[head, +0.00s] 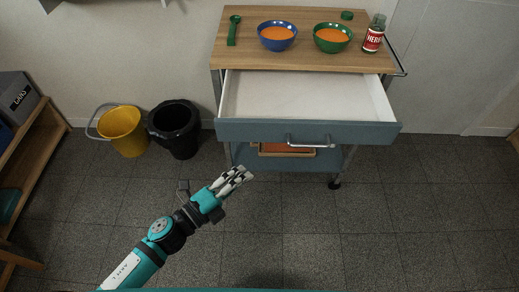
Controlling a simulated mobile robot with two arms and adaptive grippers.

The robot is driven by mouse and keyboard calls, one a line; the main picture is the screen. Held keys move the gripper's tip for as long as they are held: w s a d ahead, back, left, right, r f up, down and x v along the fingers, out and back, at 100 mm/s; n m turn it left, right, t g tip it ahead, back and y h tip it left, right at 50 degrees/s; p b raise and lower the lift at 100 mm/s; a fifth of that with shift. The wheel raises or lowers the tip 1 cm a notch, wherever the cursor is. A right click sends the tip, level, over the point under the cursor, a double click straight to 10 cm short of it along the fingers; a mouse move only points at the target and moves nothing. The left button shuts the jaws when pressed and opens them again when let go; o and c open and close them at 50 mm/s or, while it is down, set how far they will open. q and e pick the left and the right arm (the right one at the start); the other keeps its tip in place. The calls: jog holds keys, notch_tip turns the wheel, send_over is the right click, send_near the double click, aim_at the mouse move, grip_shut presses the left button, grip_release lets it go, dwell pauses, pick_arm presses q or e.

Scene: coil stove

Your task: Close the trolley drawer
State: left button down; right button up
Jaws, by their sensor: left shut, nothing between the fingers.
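The trolley (300,53) stands against the back wall with a wooden top. Its blue-grey drawer (250,131) is pulled far out toward me, and its white inside looks empty. A metal bar handle (311,143) is on the drawer front. My left gripper (243,173) is shut and empty, in front of the trolley, below and left of the handle in the picture and apart from the drawer. My right gripper does not show.
A yellow bucket (124,131) and black bin (175,129) stand left. The floor at right is clear.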

pick_arm(q)
jog(key=p, duration=0.1)
send_near(280, 134)
jog(key=d, duration=0.3)
jog(key=w, duration=0.3)
jog(key=shift+w+d, duration=0.25)
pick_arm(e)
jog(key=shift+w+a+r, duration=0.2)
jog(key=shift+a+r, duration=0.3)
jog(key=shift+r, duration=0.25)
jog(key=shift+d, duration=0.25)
